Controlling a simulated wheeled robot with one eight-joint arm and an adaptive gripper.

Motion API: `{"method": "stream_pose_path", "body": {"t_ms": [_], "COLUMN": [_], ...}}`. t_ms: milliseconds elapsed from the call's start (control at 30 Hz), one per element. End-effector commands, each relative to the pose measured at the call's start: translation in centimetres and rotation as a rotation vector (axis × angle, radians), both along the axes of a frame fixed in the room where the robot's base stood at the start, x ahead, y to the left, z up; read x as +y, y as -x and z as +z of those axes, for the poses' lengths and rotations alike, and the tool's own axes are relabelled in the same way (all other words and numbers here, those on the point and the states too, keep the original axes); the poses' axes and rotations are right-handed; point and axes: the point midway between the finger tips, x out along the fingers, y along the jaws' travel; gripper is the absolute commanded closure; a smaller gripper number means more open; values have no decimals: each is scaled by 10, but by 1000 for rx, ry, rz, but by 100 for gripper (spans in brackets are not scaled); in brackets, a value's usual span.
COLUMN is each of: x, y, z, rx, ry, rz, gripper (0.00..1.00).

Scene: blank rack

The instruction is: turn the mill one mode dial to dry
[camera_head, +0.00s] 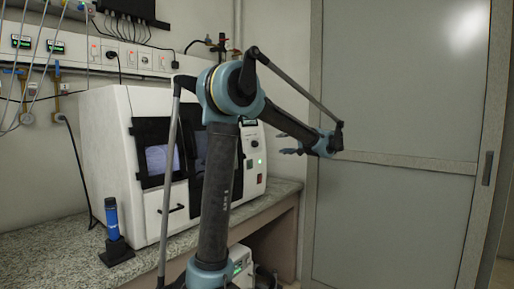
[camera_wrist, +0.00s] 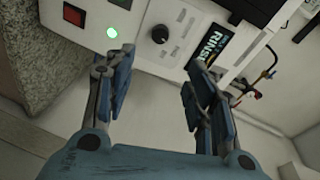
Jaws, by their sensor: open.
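The mill is a white machine (camera_head: 105,125) with dark windows, standing on the bench in the head view. Its control panel is on the right side of its front. The dial, a round black knob (camera_wrist: 160,34), is at the top middle of the wrist view; it also shows small in the head view (camera_head: 254,143). A display (camera_wrist: 208,45) beside it reads "RINS", the rest cut off or unclear. I cannot tell where the knob points. My gripper (camera_wrist: 160,63) is open and empty, its fingers either side of the knob in the picture but apart from it. It also shows in the head view (camera_head: 290,151).
A lit green button (camera_wrist: 112,32) and a red button (camera_wrist: 73,15) are on the same panel. A blue bottle-like item (camera_head: 112,215) in a black stand is on the granite bench (camera_head: 60,245). A grey door (camera_head: 400,130) fills the right.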

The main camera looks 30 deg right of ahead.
Motion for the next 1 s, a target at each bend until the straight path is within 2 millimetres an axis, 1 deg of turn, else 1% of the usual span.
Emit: {"method": "stream_pose_path", "body": {"t_ms": [167, 800, 1000], "x": [7, 33, 39], "y": [-22, -129, -153], "z": [-3, -17, -20], "rx": [1, 3, 3], "ry": [0, 0, 0], "rz": [4, 3, 4], "gripper": [50, 50, 50]}}
